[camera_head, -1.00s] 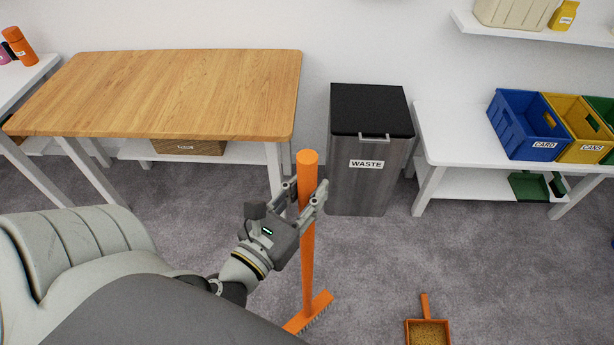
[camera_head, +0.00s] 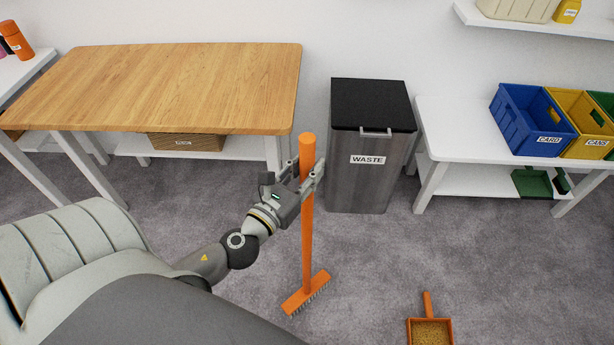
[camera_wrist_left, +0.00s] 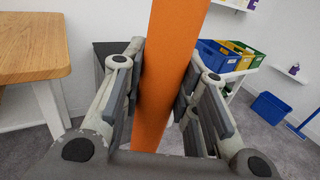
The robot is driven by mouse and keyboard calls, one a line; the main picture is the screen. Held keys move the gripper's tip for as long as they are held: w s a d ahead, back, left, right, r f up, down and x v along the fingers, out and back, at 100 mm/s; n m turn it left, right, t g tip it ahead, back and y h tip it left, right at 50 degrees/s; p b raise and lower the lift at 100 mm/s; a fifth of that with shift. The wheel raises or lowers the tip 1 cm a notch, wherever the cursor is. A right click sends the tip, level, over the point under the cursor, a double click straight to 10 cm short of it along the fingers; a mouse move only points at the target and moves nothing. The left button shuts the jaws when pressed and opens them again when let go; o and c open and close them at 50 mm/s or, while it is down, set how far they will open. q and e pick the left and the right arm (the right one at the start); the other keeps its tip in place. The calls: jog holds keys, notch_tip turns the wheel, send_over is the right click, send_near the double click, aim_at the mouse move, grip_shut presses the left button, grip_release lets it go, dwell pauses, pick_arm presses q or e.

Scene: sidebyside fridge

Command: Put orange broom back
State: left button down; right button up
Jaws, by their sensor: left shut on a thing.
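The orange broom (camera_head: 308,245) stands about upright in the head view, its brush head low over or on the grey floor; I cannot tell if the bristles touch it. My left gripper (camera_head: 308,180) is shut on the upper part of its handle, just below the top end. In the left wrist view the orange handle (camera_wrist_left: 168,75) runs between the two fingers of my left gripper (camera_wrist_left: 160,100). My right gripper is not in view.
A wooden-topped table (camera_head: 170,85) stands at left. A waste bin (camera_head: 368,185) is behind the broom. A white bench (camera_head: 455,140) with blue (camera_head: 535,125) and yellow bins (camera_head: 590,145) stands at right. An orange dustpan (camera_head: 430,331) lies on the floor. Open floor surrounds the broom.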

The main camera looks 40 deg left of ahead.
pick_arm(q)
jog(key=shift+f, duration=0.95)
jog(key=shift+f+b, duration=0.1)
jog(key=shift+b, duration=0.25)
jog(key=c, duration=1.6)
grip_release()
jog(key=shift+f, duration=0.2)
jog(key=o, duration=0.5)
jog(key=shift+r, duration=0.1)
